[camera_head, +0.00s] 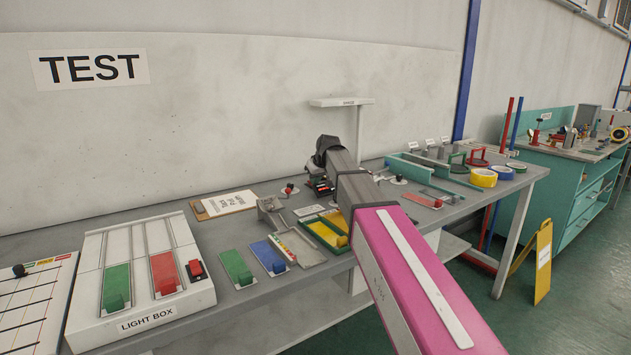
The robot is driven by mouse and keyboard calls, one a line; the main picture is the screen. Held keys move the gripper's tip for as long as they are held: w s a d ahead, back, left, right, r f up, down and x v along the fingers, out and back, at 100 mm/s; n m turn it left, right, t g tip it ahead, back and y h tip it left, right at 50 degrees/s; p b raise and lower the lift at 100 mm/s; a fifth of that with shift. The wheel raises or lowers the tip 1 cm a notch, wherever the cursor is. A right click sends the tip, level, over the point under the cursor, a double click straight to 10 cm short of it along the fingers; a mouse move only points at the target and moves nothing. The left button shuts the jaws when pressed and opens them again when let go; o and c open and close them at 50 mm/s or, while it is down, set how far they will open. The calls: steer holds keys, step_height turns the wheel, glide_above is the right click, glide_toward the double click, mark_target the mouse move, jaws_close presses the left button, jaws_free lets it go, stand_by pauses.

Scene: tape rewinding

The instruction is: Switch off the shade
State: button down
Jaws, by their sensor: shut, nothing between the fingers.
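A pale flat panel on a post (342,102) stands at the back of the bench and may be the shade; the small label on its front edge is too small to read. My gripper (321,186) is low over the bench in front of that post, pointing down. It is shut and appears to hold nothing. Small red and green parts show close around its fingertips; I cannot tell whether it touches them. A small device with a red knob (290,189) is just left of my gripper. My arm hides part of the bench behind it.
A white light box (140,320) with green and red blocks stands at the left. Green and blue panels (268,256) and a yellow-green tray (325,232) lie nearer. Yellow and blue tape rolls (483,177) are at the right. A yellow floor sign (543,260) stands beyond the bench.

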steer(key=shift+w+a+r, duration=0.25)
steer(key=shift+w, duration=0.1)
steer(key=shift+r, duration=0.25)
step_height(320, 180, up, 4)
steer(key=shift+w+f, duration=0.1)
steer(key=s+d+r, duration=0.4)
steer(key=s+r, duration=0.2)
steer(key=shift+r, duration=0.4)
steer(key=shift+s, duration=0.1)
